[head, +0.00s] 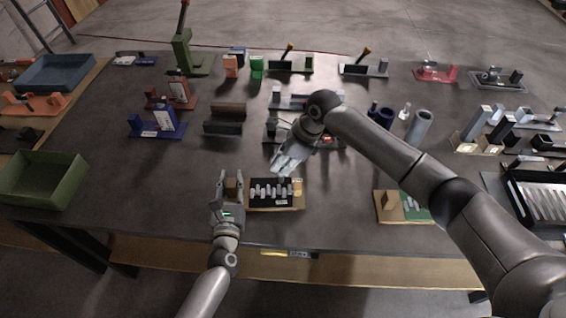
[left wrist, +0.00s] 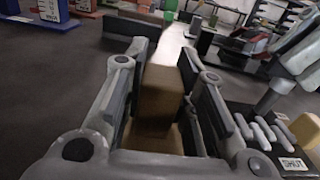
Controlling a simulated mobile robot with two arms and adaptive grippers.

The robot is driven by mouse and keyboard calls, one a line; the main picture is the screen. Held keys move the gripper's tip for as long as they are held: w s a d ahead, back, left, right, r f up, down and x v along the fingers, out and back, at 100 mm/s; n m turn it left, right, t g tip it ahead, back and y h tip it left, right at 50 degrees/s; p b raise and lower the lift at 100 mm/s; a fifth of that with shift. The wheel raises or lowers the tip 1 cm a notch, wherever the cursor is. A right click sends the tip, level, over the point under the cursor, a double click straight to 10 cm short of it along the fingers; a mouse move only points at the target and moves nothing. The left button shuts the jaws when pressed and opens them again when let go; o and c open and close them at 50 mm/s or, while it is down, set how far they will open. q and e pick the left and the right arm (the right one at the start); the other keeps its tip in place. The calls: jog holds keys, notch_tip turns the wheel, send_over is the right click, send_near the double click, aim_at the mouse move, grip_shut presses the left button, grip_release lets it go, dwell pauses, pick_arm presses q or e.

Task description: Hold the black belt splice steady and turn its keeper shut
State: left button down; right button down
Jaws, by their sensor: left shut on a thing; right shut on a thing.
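The black belt splice (head: 257,204) lies on a wooden base near the front edge of the table, with a row of light fingers across it. My left gripper (head: 230,181) is shut on a brown wooden block (left wrist: 160,95) at the left end of the splice; the block stands upright between its fingers. My right gripper (head: 284,171) comes down from above onto the right part of the splice. It is shut on what looks like the keeper, a small grey post (left wrist: 273,96), though the grip itself is mostly hidden. A "SHUT" label (left wrist: 292,163) shows beside the light fingers.
A board with a green part (head: 414,207) lies to the right. A green bin (head: 43,182) stands at the left edge. Several fixtures stand behind, including a dark channel block (head: 223,128). My right arm crosses over the table's right half.

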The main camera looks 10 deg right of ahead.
jog(key=m+t, duration=0.1)
jog(key=m, duration=0.2)
jog(key=shift+m+h, duration=0.3)
jog(key=shift+m, duration=0.1)
jog(key=shift+s+m+t+h, duration=0.1)
jog(key=shift+m+t+h, duration=0.4)
jog(key=shift+m, duration=1.1)
jog(key=shift+m+t, duration=0.3)
jog(key=c, duration=1.5)
grip_release()
jog(key=shift+c, duration=0.2)
jog(key=v, duration=1.2)
